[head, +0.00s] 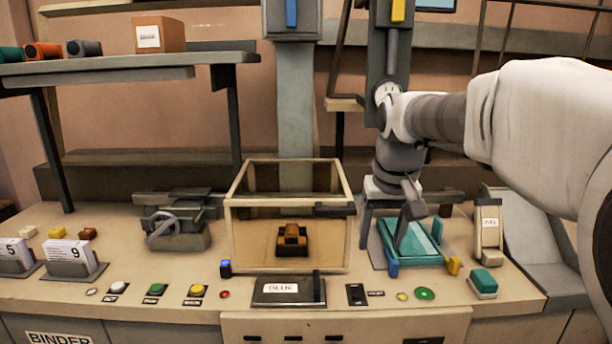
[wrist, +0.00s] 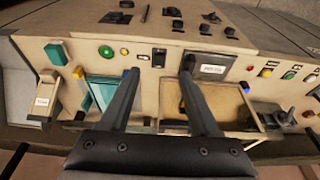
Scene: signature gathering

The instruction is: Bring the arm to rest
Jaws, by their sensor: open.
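My arm reaches in from the right side of the head view, over the right part of the bench. My gripper (head: 408,215) points down above the teal tray (head: 428,250). In the wrist view my gripper (wrist: 160,68) has its two dark fingers spread apart, with nothing between them. Bench surface and a black switch show beyond the gap. In the head view the fingers overlap the tray, and I cannot tell how high above it they are.
A clear-sided box frame (head: 232,240) with an orange-black block (head: 292,240) stands mid-bench. A grey vise-like device (head: 178,225) is left of it. Buttons line the front edge. A teal-topped block (head: 483,282) and a labelled stand (head: 489,220) are at right.

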